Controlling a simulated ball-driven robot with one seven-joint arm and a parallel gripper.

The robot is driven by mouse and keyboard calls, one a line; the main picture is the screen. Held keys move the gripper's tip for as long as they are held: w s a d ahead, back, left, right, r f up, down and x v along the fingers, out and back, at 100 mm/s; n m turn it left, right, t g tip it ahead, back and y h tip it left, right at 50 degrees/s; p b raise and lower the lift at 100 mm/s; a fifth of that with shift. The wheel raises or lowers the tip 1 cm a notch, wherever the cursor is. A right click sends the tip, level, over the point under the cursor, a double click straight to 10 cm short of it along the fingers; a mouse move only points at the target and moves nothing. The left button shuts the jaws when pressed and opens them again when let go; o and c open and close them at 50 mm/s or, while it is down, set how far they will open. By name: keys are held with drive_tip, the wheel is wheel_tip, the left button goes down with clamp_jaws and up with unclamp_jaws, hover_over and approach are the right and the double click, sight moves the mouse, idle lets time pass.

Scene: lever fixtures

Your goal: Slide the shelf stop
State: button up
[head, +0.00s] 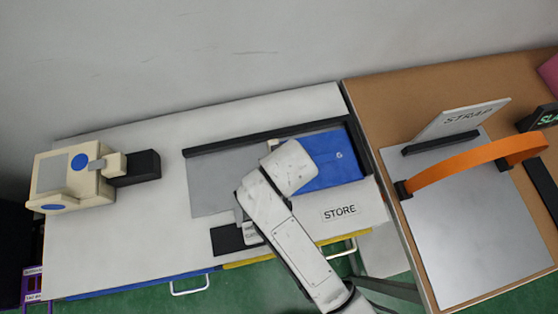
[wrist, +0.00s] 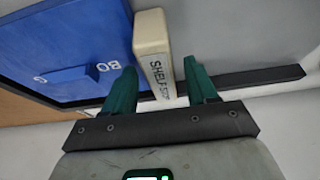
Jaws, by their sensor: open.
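The shelf stop (wrist: 152,45) is a cream block with "SHELF STOP" lettered on its side, seen in the wrist view beside the edge of a blue panel (wrist: 55,45). My gripper (wrist: 159,68) is open, with one green finger on each side of the block's near end. A gap shows at the right finger; contact at the left finger is unclear. In the head view my arm hides the fingers and most of the stop. There the blue panel (head: 335,165) lies at the right of a grey plate (head: 212,182).
A black rail (head: 225,145) runs along the plate's back edge. A STORE label (head: 340,212) lies in front of the blue panel. A cream fixture (head: 65,180) stands at the left. An orange strap (head: 465,165) arches over a grey board at the right.

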clamp_jaws()
idle(0.5)
